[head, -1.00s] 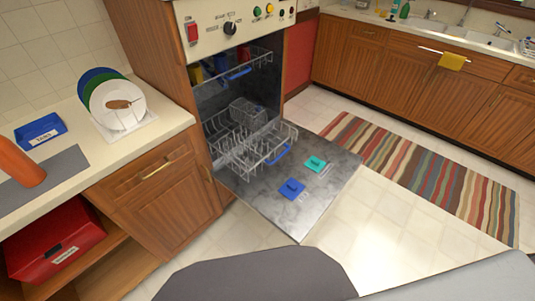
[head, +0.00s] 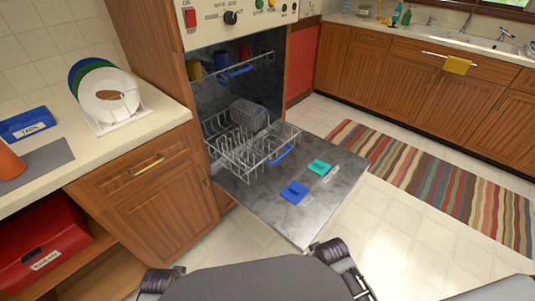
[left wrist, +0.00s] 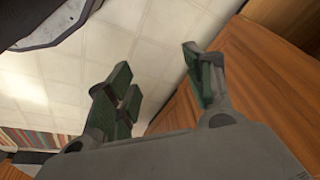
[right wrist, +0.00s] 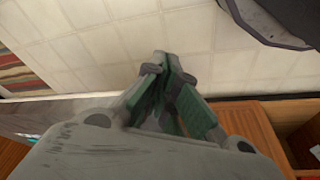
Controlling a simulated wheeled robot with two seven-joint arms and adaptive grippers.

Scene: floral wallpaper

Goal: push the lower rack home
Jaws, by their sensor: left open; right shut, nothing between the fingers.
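The lower rack (head: 228,155) is a pale wire basket with a blue handle (head: 281,155). It is pulled out of the dishwasher, over the inner end of the open door (head: 320,205). A grey wire basket (head: 248,115) sits in its back part. My left gripper (left wrist: 165,85) is open and empty in the left wrist view, above the floor beside wooden cabinet fronts. My right gripper (right wrist: 167,66) is shut and empty in the right wrist view, with floor tiles beyond it.
The upper rack (head: 225,75) holds coloured cups inside the machine. A blue tablet (head: 294,192) and a teal tablet (head: 319,167) lie on the door. A striped rug (head: 430,180) lies to the right. The counter (head: 95,150) at left carries plates (head: 107,95) and a blue tray (head: 28,123).

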